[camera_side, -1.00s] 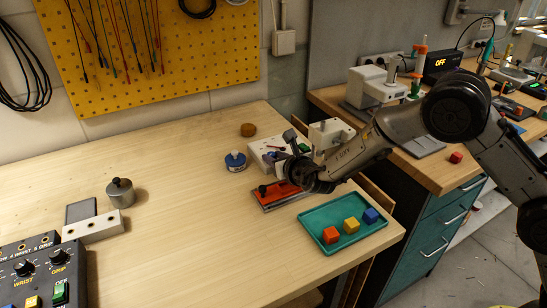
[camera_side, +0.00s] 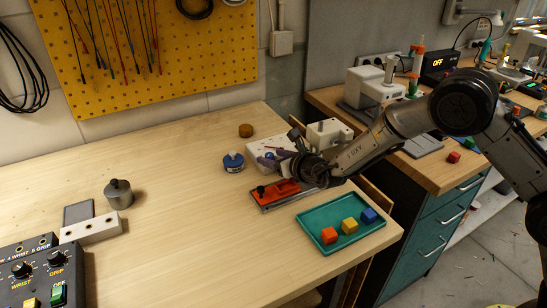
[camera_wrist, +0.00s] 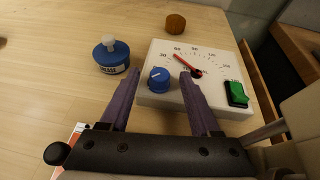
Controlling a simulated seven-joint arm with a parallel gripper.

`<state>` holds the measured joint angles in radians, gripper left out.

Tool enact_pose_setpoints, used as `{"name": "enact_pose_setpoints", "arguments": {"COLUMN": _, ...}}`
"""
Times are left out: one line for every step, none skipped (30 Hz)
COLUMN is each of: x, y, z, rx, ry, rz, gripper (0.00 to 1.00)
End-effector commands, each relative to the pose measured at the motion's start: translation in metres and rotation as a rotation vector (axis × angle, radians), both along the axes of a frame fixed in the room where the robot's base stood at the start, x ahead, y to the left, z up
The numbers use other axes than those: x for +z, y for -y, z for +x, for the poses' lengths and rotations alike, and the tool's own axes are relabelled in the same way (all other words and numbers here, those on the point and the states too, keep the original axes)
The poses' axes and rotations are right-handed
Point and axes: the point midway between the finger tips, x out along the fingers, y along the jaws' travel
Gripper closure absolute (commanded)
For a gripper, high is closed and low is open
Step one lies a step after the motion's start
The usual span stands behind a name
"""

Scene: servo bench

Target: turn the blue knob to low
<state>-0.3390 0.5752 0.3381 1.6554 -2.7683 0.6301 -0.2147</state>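The blue knob (camera_wrist: 159,80) sits on the front left of a white panel box (camera_wrist: 216,103). A pale mark shows on its top; I cannot read its setting. My gripper (camera_wrist: 161,75) is open, with one purple finger on each side of the knob in the wrist view. A gap shows on both sides, and I cannot tell how far the tips have come down beside it. In the side view my gripper (camera_side: 274,157) is low at the white box (camera_side: 258,146) and hides much of it, including the knob.
The panel also has a dial with a red needle (camera_wrist: 187,65) and a green switch (camera_wrist: 236,94). A blue grease tin (camera_wrist: 111,58) stands to its left, a brown round piece (camera_wrist: 176,23) behind. An orange-red tool (camera_side: 276,190) and a green tray (camera_side: 314,224) with blocks lie in front.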

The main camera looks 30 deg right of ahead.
Motion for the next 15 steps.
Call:
{"name": "enact_pose_setpoints", "arguments": {"x": 0.000, "y": 0.000, "z": 0.000, "rx": 0.000, "ry": -0.001, "rz": 0.000, "gripper": 0.37}}
{"name": "enact_pose_setpoints", "arguments": {"x": 0.000, "y": 0.000, "z": 0.000, "rx": 0.000, "ry": -0.001, "rz": 0.000, "gripper": 0.37}}
{"name": "enact_pose_setpoints", "arguments": {"x": 0.000, "y": 0.000, "z": 0.000, "rx": 0.000, "ry": -0.001, "rz": -0.001, "gripper": 0.37}}
{"name": "enact_pose_setpoints", "arguments": {"x": -0.001, "y": 0.000, "z": 0.000, "rx": 0.000, "ry": -0.001, "rz": -0.001, "gripper": 0.37}}
{"name": "enact_pose_setpoints", "arguments": {"x": -0.001, "y": 0.000, "z": 0.000, "rx": 0.000, "ry": -0.001, "rz": -0.001, "gripper": 0.37}}
{"name": "enact_pose_setpoints", "arguments": {"x": 0.000, "y": 0.000, "z": -0.001, "rx": 0.000, "ry": -0.001, "rz": -0.001, "gripper": 0.37}}
{"name": "enact_pose_setpoints", "arguments": {"x": 0.000, "y": 0.000, "z": -0.001, "rx": 0.000, "ry": -0.001, "rz": -0.001, "gripper": 0.37}}
{"name": "enact_pose_setpoints", "arguments": {"x": 0.000, "y": 0.000, "z": -0.002, "rx": 0.000, "ry": -0.001, "rz": -0.001, "gripper": 0.37}}
{"name": "enact_pose_setpoints", "arguments": {"x": 0.001, "y": 0.000, "z": -0.004, "rx": 0.001, "ry": -0.001, "rz": -0.001, "gripper": 0.37}}
{"name": "enact_pose_setpoints", "arguments": {"x": 0.003, "y": 0.000, "z": -0.006, "rx": 0.001, "ry": 0.000, "rz": -0.001, "gripper": 0.37}}
{"name": "enact_pose_setpoints", "arguments": {"x": 0.004, "y": 0.000, "z": -0.009, "rx": 0.001, "ry": 0.000, "rz": -0.001, "gripper": 0.37}}
{"name": "enact_pose_setpoints", "arguments": {"x": 0.006, "y": 0.001, "z": -0.013, "rx": 0.001, "ry": 0.000, "rz": -0.001, "gripper": 0.37}}
{"name": "enact_pose_setpoints", "arguments": {"x": 0.008, "y": 0.001, "z": -0.017, "rx": 0.001, "ry": 0.000, "rz": -0.001, "gripper": 0.37}}
{"name": "enact_pose_setpoints", "arguments": {"x": 0.009, "y": 0.001, "z": -0.022, "rx": 0.002, "ry": 0.000, "rz": 0.000, "gripper": 0.37}}
{"name": "enact_pose_setpoints", "arguments": {"x": 0.012, "y": 0.002, "z": -0.029, "rx": 0.002, "ry": -0.001, "rz": 0.000, "gripper": 0.37}}
